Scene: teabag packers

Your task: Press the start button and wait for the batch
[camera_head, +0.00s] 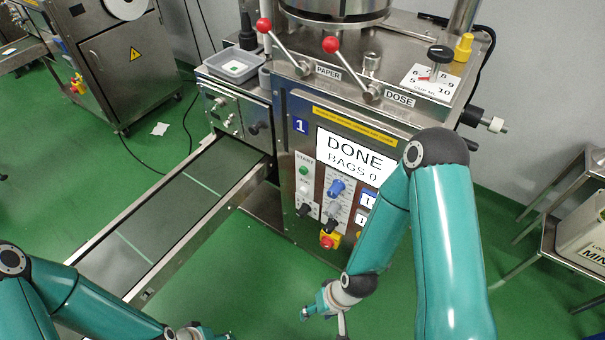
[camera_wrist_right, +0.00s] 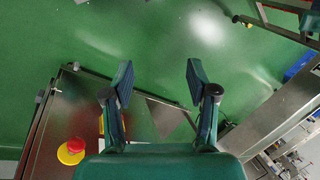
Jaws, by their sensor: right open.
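The teabag machine (camera_head: 290,110) stands in the centre of the head view, and its screen (camera_head: 352,155) reads "DONE" and "BAGS 0". The green start button (camera_head: 304,171) sits under the START label on the front panel, left of the screen, with nothing touching it. My right gripper (camera_head: 322,303) is low in front of the machine, below the panel and apart from it. In the right wrist view its two fingers (camera_wrist_right: 158,76) are spread and empty. My left gripper (camera_head: 206,333) is at the bottom edge, partly cut off.
A red emergency stop (camera_head: 327,241) on a yellow base is below the panel's knobs; a red button on yellow (camera_wrist_right: 72,150) also shows in the right wrist view. The conveyor (camera_head: 190,200) runs down left and looks empty. A metal rack (camera_head: 548,238) stands at right.

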